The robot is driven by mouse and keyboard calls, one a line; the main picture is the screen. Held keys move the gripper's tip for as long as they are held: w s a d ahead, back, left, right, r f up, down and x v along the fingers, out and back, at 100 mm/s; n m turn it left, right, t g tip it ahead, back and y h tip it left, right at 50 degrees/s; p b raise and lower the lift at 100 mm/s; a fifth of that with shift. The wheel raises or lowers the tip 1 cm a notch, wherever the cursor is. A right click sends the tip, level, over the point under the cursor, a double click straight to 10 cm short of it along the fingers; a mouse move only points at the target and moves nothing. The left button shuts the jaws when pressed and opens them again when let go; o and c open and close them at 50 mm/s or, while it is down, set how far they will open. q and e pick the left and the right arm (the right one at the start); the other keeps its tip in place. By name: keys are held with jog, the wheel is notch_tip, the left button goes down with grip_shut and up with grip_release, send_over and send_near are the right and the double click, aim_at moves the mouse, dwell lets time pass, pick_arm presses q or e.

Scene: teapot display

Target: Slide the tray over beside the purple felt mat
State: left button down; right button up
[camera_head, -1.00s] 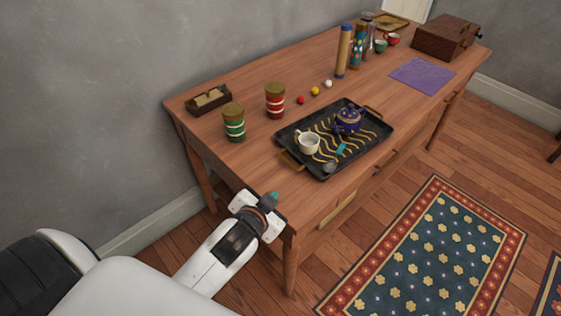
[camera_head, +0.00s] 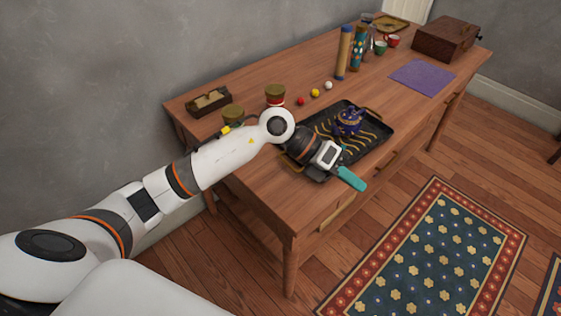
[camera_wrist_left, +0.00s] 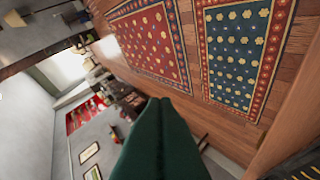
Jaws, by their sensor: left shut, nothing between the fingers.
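The black tray (camera_head: 383,134) with gold wavy stripes lies on the wooden table, apart from the mat. A dark blue teapot (camera_head: 348,121) stands on it. My left arm now covers the tray's near left part, and the white cup there is hidden. The purple felt mat (camera_head: 422,77) lies flat farther right and back. My left gripper (camera_head: 352,179) is shut and empty, with teal fingers pointing right over the tray's front side. The fingers (camera_wrist_left: 160,140) also fill the lower middle of the left wrist view. My right gripper is not in view.
Two canisters (camera_head: 275,95) and a small dark box (camera_head: 209,101) stand at the left. Small balls (camera_head: 315,93), tall tubes (camera_head: 343,52) and a brown case (camera_head: 446,37) line the back. Bare tabletop (camera_head: 395,103) lies between tray and mat.

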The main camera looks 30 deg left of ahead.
pick_arm(q)
jog(key=w+a+f+y, duration=0.3)
jog(key=a+y, duration=0.3)
jog(key=a, duration=0.4)
jog(key=n+g+y, duration=0.1)
jog(key=y, duration=0.5)
send_near(270, 178)
notch_tip(270, 178, down, 7)
jog(key=shift+w+f, duration=0.1)
jog(key=shift+w, duration=0.05)
jog(key=w, duration=0.2)
jog(key=w+d, duration=0.1)
jog(key=shift+w+r, duration=0.1)
jog(key=shift+r, duration=0.15)
jog(key=shift+w+d, duration=0.1)
jog(key=shift+w, duration=0.15)
jog(key=shift+w, duration=0.1)
